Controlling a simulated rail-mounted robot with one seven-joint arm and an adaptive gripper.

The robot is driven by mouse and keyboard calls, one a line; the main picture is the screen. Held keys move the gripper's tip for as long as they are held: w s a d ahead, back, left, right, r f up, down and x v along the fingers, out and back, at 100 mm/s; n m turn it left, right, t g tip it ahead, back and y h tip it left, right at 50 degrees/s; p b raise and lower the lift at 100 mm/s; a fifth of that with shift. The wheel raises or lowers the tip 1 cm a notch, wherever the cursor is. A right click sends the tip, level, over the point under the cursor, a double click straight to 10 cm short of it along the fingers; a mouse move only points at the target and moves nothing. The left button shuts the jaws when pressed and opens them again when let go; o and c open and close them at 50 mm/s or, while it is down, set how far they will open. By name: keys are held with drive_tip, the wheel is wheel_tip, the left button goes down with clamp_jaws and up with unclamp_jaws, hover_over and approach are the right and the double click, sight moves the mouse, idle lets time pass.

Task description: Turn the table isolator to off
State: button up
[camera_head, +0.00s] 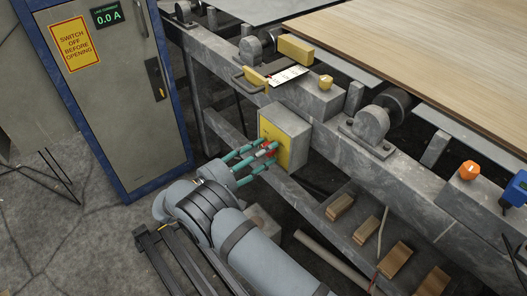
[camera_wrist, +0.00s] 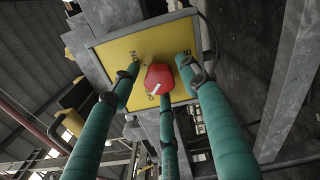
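The table isolator is a grey box with a yellow faceplate (camera_head: 271,135) on the table's side rail; the faceplate (camera_wrist: 116,52) fills the upper middle of the wrist view. Its red knob (camera_wrist: 158,77) carries a white mark that points to the lower left in that view. "ON" is printed left of the knob; other lettering at the right is partly hidden by a finger. My gripper (camera_head: 262,154) is at the faceplate, its three teal fingers spread around the knob. In the wrist view my gripper (camera_wrist: 160,82) looks open, with gaps beside the knob; lower-finger contact is unclear.
A grey cabinet (camera_head: 108,95) with a blue frame stands at the left. An orange knob (camera_head: 469,170) and a blue box (camera_head: 516,190) sit on the rail at the right. Wooden blocks (camera_head: 396,260) lie on the lower shelf. A veneer sheet (camera_head: 440,60) covers the table top.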

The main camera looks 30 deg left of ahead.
drive_tip(key=shift+o, duration=0.4)
drive_tip(key=v, duration=1.2)
drive_tip(key=shift+r, duration=0.1)
drive_tip(key=x, duration=1.2)
